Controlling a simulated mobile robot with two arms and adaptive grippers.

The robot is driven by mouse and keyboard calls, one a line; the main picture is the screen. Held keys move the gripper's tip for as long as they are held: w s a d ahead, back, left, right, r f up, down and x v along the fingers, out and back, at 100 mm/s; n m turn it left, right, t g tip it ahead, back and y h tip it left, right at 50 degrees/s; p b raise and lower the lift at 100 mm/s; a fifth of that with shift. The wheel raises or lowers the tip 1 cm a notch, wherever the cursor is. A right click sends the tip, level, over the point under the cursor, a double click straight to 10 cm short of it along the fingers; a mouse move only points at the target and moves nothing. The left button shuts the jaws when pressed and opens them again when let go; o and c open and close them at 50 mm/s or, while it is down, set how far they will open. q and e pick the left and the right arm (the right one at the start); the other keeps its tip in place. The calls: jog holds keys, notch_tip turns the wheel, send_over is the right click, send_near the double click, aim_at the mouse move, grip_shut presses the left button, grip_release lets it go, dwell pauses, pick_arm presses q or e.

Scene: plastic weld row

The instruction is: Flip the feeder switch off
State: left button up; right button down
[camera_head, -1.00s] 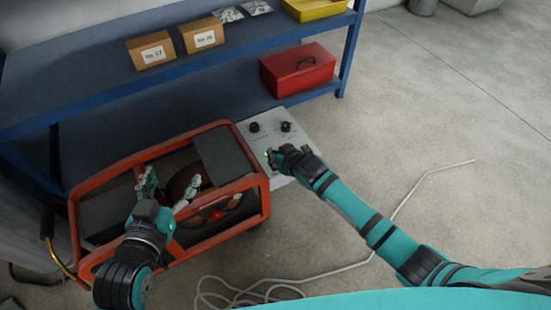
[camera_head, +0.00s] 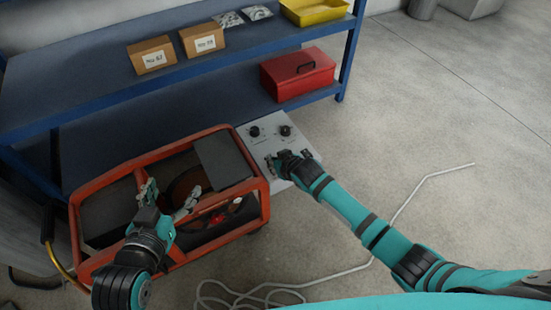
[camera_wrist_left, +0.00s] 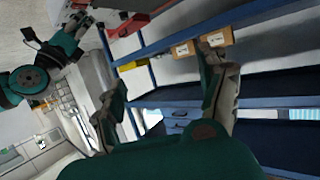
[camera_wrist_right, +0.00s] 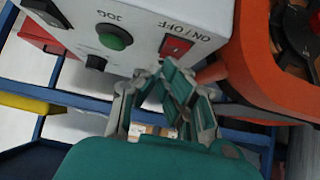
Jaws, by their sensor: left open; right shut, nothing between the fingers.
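The feeder is an orange-framed machine (camera_head: 180,162) on the floor with a light grey control box (camera_head: 268,143) at its right side. In the right wrist view the control box (camera_wrist_right: 140,18) appears upside down, with a red rocker switch (camera_wrist_right: 178,44) marked ON / OFF and a green button (camera_wrist_right: 115,37) marked JOG. My right gripper (camera_head: 273,161) is shut and empty at the box's near edge. In its wrist view its fingertips (camera_wrist_right: 163,72) lie just below the red switch; contact cannot be told. My left gripper (camera_head: 172,192) is open and empty over the orange frame.
A blue shelf (camera_head: 75,95) behind holds two cardboard boxes, a yellow bin (camera_head: 314,12) and a red toolbox (camera_head: 298,72). A pale cable (camera_head: 405,203) lies on the floor.

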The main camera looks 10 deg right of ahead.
jog(key=shift+w+f+g+p, duration=0.2)
jog(key=shift+f+g+p, duration=0.25)
jog(key=shift+p, duration=0.7)
pick_arm(q)
jog(key=s+a+f+g+y, duration=0.2)
jog(key=s+a+f+g, duration=0.2)
jog(key=s+f+g, duration=0.3)
jog(key=s+f, duration=0.1)
jog(key=s, duration=0.1)
jog(key=shift+s, duration=0.4)
jog(key=shift+s, duration=0.1)
pick_arm(e)
jog(key=shift+h, duration=0.3)
